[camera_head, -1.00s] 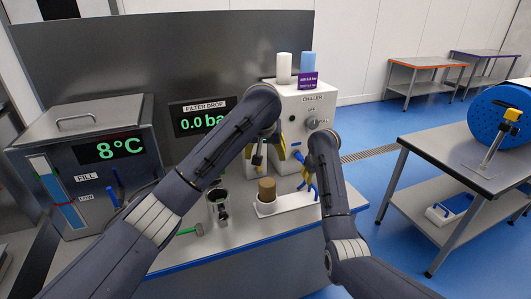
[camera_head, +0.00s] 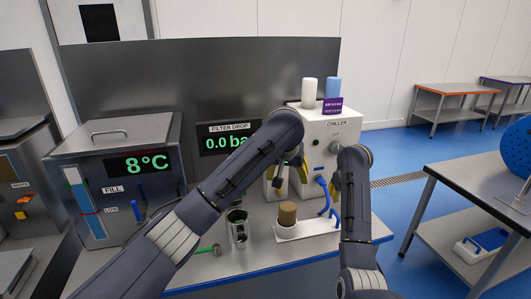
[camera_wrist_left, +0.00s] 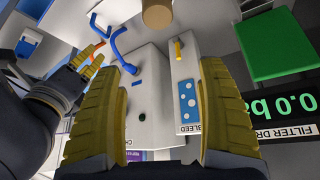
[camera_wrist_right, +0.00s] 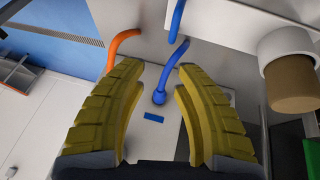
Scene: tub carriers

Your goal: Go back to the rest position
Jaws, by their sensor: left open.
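My left gripper (camera_head: 291,170) is in front of the white chiller (camera_head: 322,124), partly hidden by my arm. Its yellow fingers stand wide apart with nothing between them in the left wrist view (camera_wrist_left: 160,85). My right gripper (camera_head: 337,186) is at the chiller's right side, mostly hidden behind my own wrist. In the right wrist view its fingers (camera_wrist_right: 157,75) are apart. The end of a blue hose (camera_wrist_right: 178,55) shows in the gap, at the chiller's face beyond the fingers. Neither gripper holds anything.
A tank (camera_head: 125,165) reading 8°C stands left. A steel side table (camera_head: 470,165) stands right, across blue floor.

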